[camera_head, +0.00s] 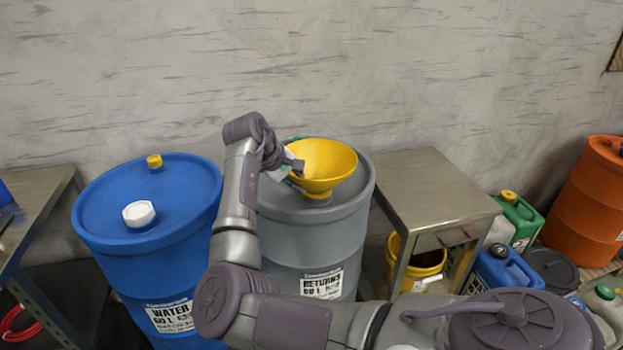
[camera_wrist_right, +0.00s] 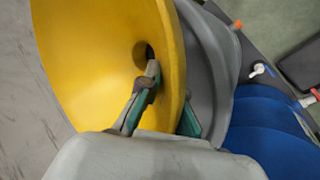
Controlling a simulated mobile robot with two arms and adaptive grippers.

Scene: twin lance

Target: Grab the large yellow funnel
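The large yellow funnel (camera_head: 328,165) stands upright, wide mouth up, on top of the grey drum (camera_head: 315,232) marked RETURNS. My right gripper (camera_head: 293,170) is at the left side of its rim. In the right wrist view the funnel (camera_wrist_right: 95,60) fills the left half. There, my right gripper (camera_wrist_right: 168,98) straddles the rim: one finger is inside the mouth, the other is outside and partly hidden by the rim. The fingers stand apart with the thin wall between them, and the gripper looks open. My left gripper is out of view.
A blue water drum (camera_head: 100,215) with white and yellow caps stands left of the grey drum. A metal table (camera_head: 430,185) is close on the right, a yellow bucket (camera_head: 425,262) under it. Jerrycans and an orange drum (camera_head: 585,200) stand further right. A wall is behind.

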